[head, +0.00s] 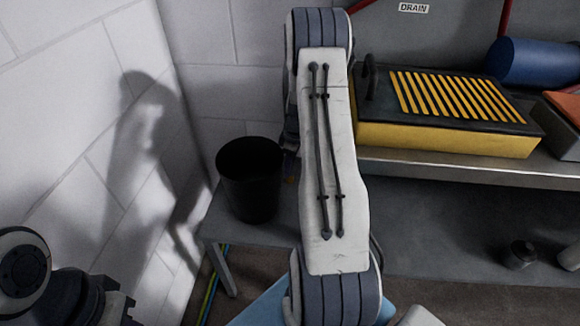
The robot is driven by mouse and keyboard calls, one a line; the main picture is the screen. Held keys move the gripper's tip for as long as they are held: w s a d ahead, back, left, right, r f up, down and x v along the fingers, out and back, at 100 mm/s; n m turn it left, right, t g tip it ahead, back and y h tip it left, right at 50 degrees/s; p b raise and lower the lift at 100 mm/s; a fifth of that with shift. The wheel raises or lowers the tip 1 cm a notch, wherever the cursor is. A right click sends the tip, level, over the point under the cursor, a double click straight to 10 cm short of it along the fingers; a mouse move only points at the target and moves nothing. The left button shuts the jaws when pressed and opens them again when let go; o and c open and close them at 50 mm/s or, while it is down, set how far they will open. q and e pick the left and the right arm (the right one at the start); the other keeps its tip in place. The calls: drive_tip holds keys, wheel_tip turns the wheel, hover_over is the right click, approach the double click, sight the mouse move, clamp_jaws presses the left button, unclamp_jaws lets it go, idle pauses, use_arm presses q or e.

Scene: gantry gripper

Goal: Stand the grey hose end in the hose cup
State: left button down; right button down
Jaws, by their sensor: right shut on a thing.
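A black, open-topped cup (250,190) stands upright on the grey bench, left of centre; it looks like the hose cup. My right arm crosses the middle of the view and covers much of the area right of the cup. Only a small dark part of my right gripper (291,162) shows beside the cup's right rim, partly behind the arm. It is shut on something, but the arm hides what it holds. I cannot make out the grey hose end. At the lower left corner, dark parts of my left arm show; its jaws cannot be made out.
A yellow-and-black slatted box (445,140) sits on a shelf at the right, with a blue cylinder (538,62) behind it. A small dark cylinder (520,255) stands on the bench (440,225) at the right. A white block wall (60,130) closes the left side.

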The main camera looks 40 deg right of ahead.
drive_tip(key=shift+c, duration=2.2)
unclamp_jaws()
